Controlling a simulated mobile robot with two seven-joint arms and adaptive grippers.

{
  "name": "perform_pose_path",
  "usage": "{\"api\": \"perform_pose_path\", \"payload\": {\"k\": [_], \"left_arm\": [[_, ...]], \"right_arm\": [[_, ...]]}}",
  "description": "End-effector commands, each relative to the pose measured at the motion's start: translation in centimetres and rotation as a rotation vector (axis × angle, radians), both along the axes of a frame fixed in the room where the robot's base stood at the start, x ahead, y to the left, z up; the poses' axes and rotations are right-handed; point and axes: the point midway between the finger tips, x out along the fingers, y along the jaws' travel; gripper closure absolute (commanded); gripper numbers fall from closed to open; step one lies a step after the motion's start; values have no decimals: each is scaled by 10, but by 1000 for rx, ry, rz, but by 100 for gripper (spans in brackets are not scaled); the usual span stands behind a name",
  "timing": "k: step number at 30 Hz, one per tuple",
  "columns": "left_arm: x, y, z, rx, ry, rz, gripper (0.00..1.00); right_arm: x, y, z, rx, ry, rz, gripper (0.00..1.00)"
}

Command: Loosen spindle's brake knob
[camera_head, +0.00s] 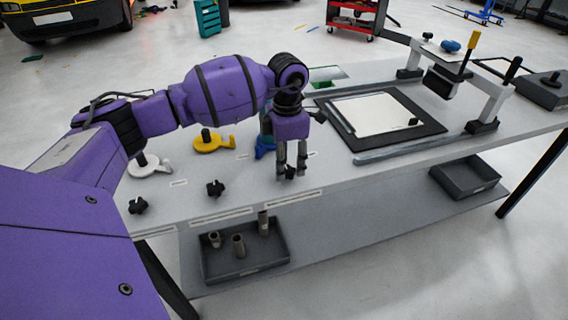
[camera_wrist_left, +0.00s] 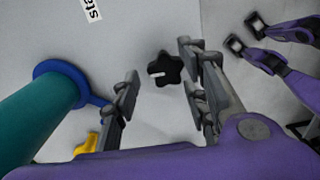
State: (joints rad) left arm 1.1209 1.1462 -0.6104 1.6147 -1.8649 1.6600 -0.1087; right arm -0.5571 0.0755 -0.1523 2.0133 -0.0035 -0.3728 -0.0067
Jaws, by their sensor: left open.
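A black star-shaped knob (camera_head: 290,172) is at the bench's front edge, by the fingertips of my left gripper (camera_head: 292,172). In the left wrist view the knob (camera_wrist_left: 165,70) appears between the spread fingers of this gripper (camera_wrist_left: 158,85), with no clear contact. A teal spindle (camera_wrist_left: 40,112) with a blue flange stands beside it; in the head view its blue base (camera_head: 265,148) is partly hidden by my gripper. Two more black knobs (camera_head: 215,188) (camera_head: 138,206) lie along the front edge. My right gripper (camera_wrist_left: 243,32) shows in the wrist view, its fingers apart.
A yellow-based piece (camera_head: 208,143) and a white-based one (camera_head: 150,166) stand to the left. A dark frame with a pale sheet (camera_head: 438,135) and a white gantry (camera_head: 490,100) are on the right. A grey tray with several cylinders (camera_head: 275,262) sits on the lower shelf.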

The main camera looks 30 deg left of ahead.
Motion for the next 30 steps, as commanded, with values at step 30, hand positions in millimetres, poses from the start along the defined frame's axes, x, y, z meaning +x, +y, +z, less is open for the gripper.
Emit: {"api": "perform_pose_path", "payload": {"k": [30], "left_arm": [[1,3,-7,4,-6,43,98]], "right_arm": [[1,0,3,1,-2,-1,60]]}}
